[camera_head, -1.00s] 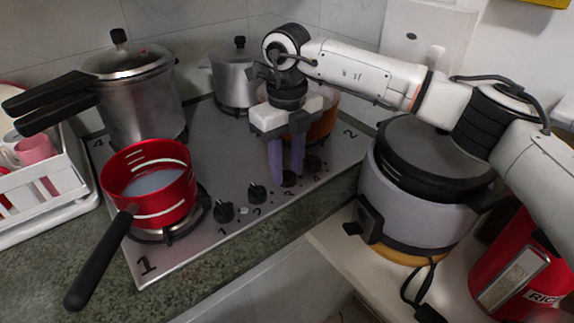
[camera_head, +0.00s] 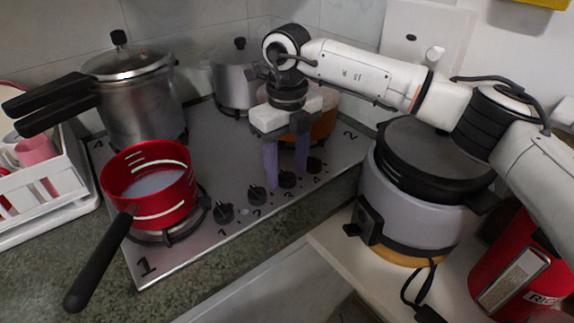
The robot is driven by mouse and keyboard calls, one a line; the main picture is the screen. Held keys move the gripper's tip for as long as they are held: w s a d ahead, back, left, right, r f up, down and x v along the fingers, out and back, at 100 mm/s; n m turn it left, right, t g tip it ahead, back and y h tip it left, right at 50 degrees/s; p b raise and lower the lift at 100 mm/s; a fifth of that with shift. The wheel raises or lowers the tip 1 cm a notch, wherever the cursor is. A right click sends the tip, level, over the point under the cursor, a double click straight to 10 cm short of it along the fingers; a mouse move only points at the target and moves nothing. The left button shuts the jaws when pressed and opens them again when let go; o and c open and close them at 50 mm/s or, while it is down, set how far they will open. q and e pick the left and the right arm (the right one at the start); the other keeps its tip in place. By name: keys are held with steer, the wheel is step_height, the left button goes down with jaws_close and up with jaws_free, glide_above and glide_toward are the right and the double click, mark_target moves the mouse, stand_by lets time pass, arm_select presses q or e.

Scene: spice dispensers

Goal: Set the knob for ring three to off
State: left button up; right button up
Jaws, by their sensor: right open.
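The black knob for ring three (camera_head: 287,179) is the third from the left in the row on the front of the steel stovetop (camera_head: 215,145). My right gripper (camera_head: 286,172) points down at this knob, with its two purple fingers apart. One finger is left of the knob and the other behind and to its right. The knob shows in the gap between them. I cannot tell whether a finger touches it. The knob's exact pointer angle is too small to read. My left gripper is not in view.
Knobs one (camera_head: 224,212) and two (camera_head: 257,195) lie left of knob three, knob four (camera_head: 314,164) right. A red saucepan (camera_head: 150,185) stands front left, a pressure cooker (camera_head: 130,95) behind it. A rice cooker (camera_head: 415,205) stands close on the right.

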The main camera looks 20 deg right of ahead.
mark_target(287, 173)
step_height(287, 173, up, 10)
steer(key=shift+r+b, duration=0.15)
steer(key=shift+b, duration=0.15)
stand_by(0.5)
